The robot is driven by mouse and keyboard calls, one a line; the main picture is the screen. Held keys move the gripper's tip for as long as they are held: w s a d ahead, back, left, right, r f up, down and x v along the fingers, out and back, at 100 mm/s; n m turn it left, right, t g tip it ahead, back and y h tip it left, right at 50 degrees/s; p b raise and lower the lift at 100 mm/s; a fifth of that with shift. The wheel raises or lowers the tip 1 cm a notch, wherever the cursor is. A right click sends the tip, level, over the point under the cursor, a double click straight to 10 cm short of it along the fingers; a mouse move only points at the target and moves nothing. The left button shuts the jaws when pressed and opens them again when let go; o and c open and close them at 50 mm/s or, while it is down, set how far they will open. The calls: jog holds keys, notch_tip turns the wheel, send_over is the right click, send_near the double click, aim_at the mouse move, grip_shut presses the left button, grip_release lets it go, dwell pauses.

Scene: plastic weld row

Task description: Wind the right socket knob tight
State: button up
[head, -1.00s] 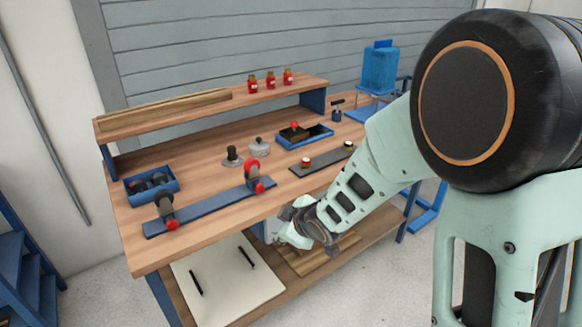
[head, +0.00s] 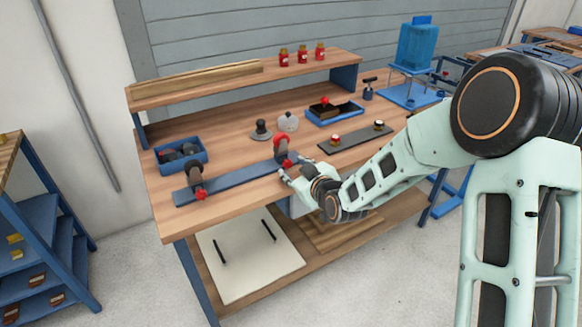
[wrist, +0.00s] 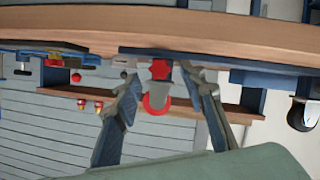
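The right socket (head: 281,148) stands at the right end of a blue rail (head: 236,178) on the bench's front edge. It has a grey body with a red ring on top and a red lobed knob (head: 287,163) facing the front. In the wrist view, which is upside down, the knob (wrist: 160,70) lies between my fingertips, with a gap on each side. My gripper (head: 284,175) is open just in front of the knob; it also shows in the wrist view (wrist: 161,72). The left socket (head: 196,179) has a similar red knob (head: 201,195).
A blue bin (head: 181,156) with dark parts stands behind the left socket. A grey lidded pot (head: 288,121), a blue tray (head: 334,113) and a dark strip with two small knobs (head: 355,138) lie behind and to the right. Red jars (head: 301,54) stand on the upper shelf.

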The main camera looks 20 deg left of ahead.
aim_at(289, 165)
jog(key=shift+x, duration=1.5)
grip_shut()
jog(key=shift+d+m, duration=0.1)
jog(key=shift+m, duration=0.2)
jog(key=shift+w+d+r+m+g+y+p, duration=0.1)
jog(key=shift+m+g+y+p, duration=0.2)
jog(key=shift+m+g+p, duration=0.25)
jog(key=shift+w+d+r+m+g+y+p, duration=0.1)
jog(key=shift+m+g+y+p, duration=0.2)
jog(key=shift+m, duration=0.35)
jog(key=shift+m+g+y+p, duration=0.45)
jog(key=shift+m+y+p, duration=0.15)
jog(key=shift+m+p, duration=0.35)
jog(key=shift+w+f+m+g+y+p, duration=0.15)
jog(key=shift+m+g+y+p, duration=0.2)
jog(key=shift+m, duration=0.3)
